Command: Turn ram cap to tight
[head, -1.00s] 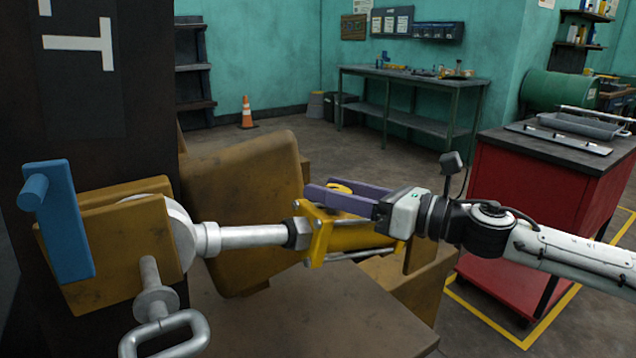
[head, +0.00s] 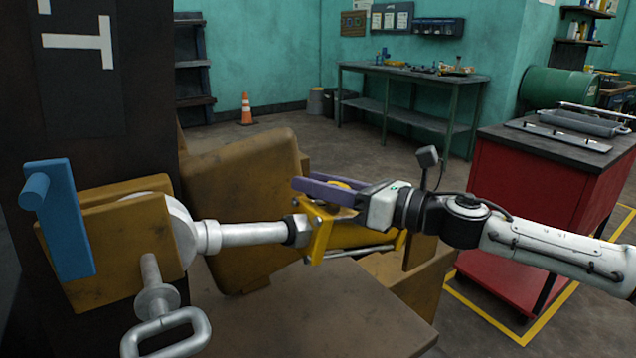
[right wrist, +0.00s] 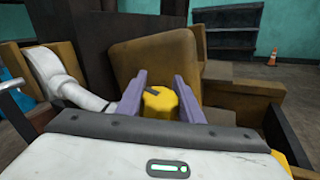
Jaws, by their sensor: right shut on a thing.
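The yellow ram cap (right wrist: 160,103) sits between the two purple fingers of my right gripper (right wrist: 160,78) in the right wrist view. A dark mark shows on its top. In the head view, my right gripper (head: 298,190) lies over the yellow ram cylinder (head: 350,236), its fingers pointing left and shut on the cap (head: 342,184), which is mostly hidden. The silver ram rod (head: 245,233) runs left from the cylinder to a round grey eye. My left gripper is not in view.
A blue handle-like part (head: 62,215) and a yellow bracket (head: 115,245) stand at left. A grey loop handle (head: 170,335) is at bottom left. A red cabinet (head: 530,195) stands right, near my right arm. A workbench (head: 410,80) and a cone (head: 246,110) are at the back.

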